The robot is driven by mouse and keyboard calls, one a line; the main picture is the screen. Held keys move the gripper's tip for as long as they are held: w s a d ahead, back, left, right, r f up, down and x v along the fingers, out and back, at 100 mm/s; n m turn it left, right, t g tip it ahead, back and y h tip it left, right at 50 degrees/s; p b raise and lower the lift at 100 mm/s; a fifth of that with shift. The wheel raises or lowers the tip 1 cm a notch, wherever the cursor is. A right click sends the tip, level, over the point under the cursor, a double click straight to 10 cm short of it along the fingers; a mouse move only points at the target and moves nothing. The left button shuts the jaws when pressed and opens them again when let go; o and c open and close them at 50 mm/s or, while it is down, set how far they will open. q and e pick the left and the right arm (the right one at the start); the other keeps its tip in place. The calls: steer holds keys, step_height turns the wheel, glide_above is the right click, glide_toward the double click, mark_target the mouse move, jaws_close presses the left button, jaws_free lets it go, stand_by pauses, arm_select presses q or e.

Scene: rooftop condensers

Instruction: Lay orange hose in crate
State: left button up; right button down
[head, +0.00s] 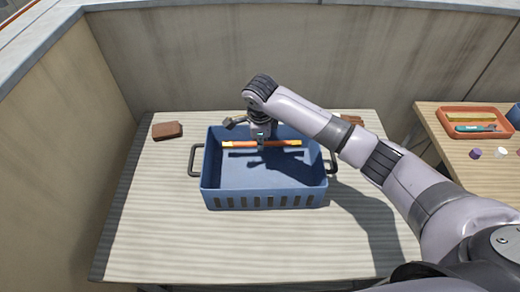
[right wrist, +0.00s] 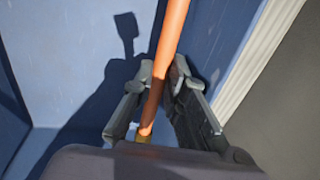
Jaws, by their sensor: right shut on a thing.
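The orange hose (head: 281,143) is a short straight length with yellowish ends, lying level across the picture in the head view. My right gripper (head: 261,144) is shut on it near its middle, over the blue crate (head: 262,201). In the right wrist view the hose (right wrist: 170,45) runs between the two fingers of the right gripper (right wrist: 160,95), with blue crate walls around. The hose appears within the crate's outline, above its floor; its exact height is hard to tell. My left gripper is not in view.
The crate has dark side handles (head: 194,160) and stands on a pale slatted table (head: 150,230). A brown block (head: 167,130) lies at back left. An orange tray (head: 474,134) with tools and small loose pieces are on a second table at right. Walls close off the back and left.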

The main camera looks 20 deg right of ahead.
mark_target(260, 156)
step_height(260, 156, down, 4)
steer(key=shift+f, duration=0.15)
stand_by(0.3)
steer(key=c, duration=1.9)
jaws_free()
steer(key=shift+f, duration=0.1)
steer(key=r, duration=0.4)
steer(key=s+r, duration=0.1)
steer(key=r, duration=0.3)
steer(key=s+r, duration=0.1)
steer(key=r, duration=0.3)
steer(key=shift+s+a, duration=0.15)
steer(key=shift+a, duration=0.15)
steer(key=shift+p, duration=0.3)
